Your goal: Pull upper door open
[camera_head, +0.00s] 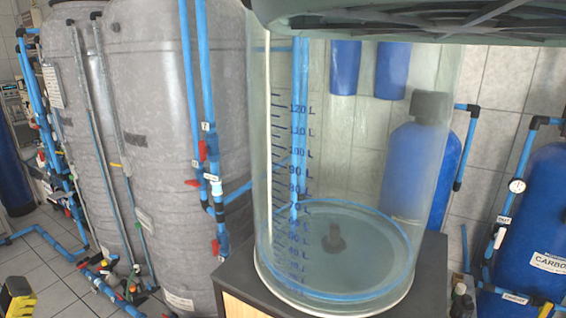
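No door that I can clearly identify as the upper door shows in this view. A dark-topped cabinet (431,270) stands at the bottom middle under a clear tank. A small strip of its light wood-coloured front panel (240,306) shows at the bottom edge. I cannot tell whether this panel is a door, and no handle shows. The rest of the cabinet front is cut off by the frame. My gripper is not in view.
The clear graduated tank (345,180) with a dark lid (420,20) stands on the cabinet. Large grey tanks (180,110) with blue pipes stand left. Blue tanks (540,230) stand right. A yellow-black object (16,297) is at bottom left. Tiled floor (45,270) shows left.

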